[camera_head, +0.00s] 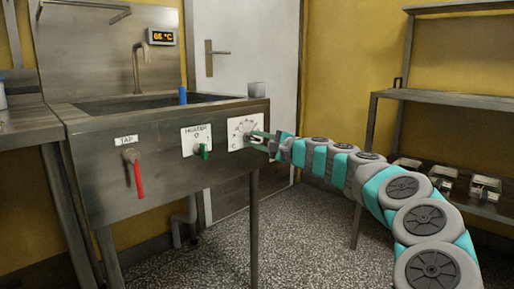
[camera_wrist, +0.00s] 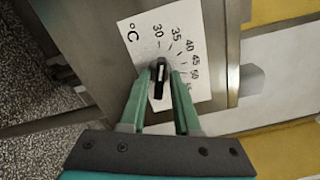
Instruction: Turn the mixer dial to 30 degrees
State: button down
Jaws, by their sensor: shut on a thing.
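The mixer dial is a black knob (camera_wrist: 159,74) on a white plate (camera_wrist: 137,35) marked °C, with numbers from 30 to 50 and above. A pale mark on the knob stands nearly upright in the wrist view, its upper end roughly toward the 30. The exact reading is hard to tell. My gripper (camera_wrist: 161,78) has its two green fingers on either side of the knob, shut on it. In the head view the dial plate (camera_head: 239,127) is on the sink's front panel, and my gripper (camera_head: 256,138) partly hides the knob.
Left of the dial are a heater switch (camera_head: 204,152) with a green handle and a red tap lever (camera_head: 137,178). A lit temperature display (camera_head: 162,37) hangs above the sink basin (camera_head: 115,104). A metal shelf (camera_head: 440,97) stands at right. The speckled floor between is clear.

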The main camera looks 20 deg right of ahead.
jog(key=shift+a+n+b, duration=0.1)
jog(key=shift+n+b, duration=0.3)
jog(key=shift+n, duration=0.2)
jog(key=c, duration=0.9)
grip_release()
jog(key=shift+w, duration=0.1)
jog(key=v, duration=0.7)
jog(key=shift+s, duration=0.4)
